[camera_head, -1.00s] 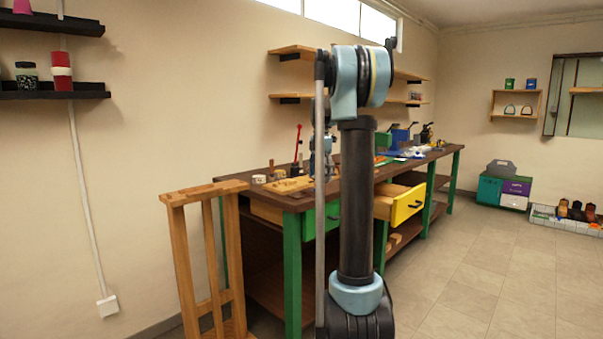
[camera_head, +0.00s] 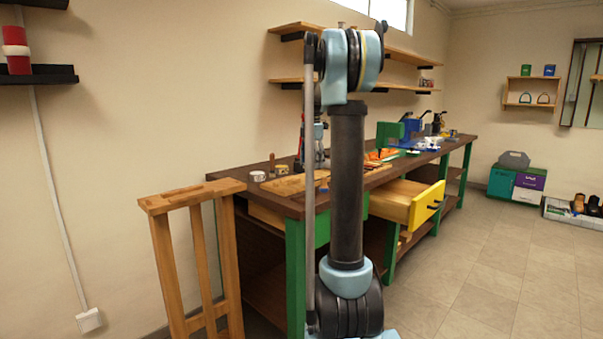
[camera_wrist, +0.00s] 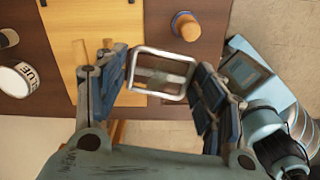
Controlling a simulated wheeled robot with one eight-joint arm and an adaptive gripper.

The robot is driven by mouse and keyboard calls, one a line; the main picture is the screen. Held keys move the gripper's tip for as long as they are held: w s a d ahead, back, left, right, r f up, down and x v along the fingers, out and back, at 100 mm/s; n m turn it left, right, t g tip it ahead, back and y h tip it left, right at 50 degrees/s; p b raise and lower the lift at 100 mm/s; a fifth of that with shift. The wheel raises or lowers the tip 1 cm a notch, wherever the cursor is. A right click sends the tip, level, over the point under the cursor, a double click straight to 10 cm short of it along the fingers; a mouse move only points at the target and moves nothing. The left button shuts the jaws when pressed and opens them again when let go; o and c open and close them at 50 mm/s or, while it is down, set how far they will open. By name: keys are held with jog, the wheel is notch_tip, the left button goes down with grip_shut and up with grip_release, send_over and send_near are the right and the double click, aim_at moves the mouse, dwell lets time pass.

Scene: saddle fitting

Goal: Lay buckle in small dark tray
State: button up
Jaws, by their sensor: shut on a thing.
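In the wrist view, a silvery rectangular buckle (camera_wrist: 160,73) with a centre bar sits between the two blue-padded fingers of my gripper (camera_wrist: 159,68). The gripper is shut on it and holds it above the workbench, near its edge. In the head view my arm covers part of the bench, and I cannot make out the buckle. I cannot pick out a small dark tray in either view.
The dark-topped workbench (camera_head: 284,199) has an open yellow-fronted drawer (camera_head: 425,205). In the wrist view, a wooden board (camera_wrist: 90,25), a round wooden peg (camera_wrist: 186,25) and a white tape roll (camera_wrist: 17,80) lie below. A wooden stand (camera_head: 190,195) is at the near left.

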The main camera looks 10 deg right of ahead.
jog(key=shift+d, duration=0.55)
jog(key=shift+s, duration=0.15)
jog(key=m, duration=0.2)
send_over(304, 198)
jog(key=f, duration=0.2)
jog(key=shift+f, duration=3.3)
jog(key=shift+f, duration=0.15)
jog(key=o, duration=1.2)
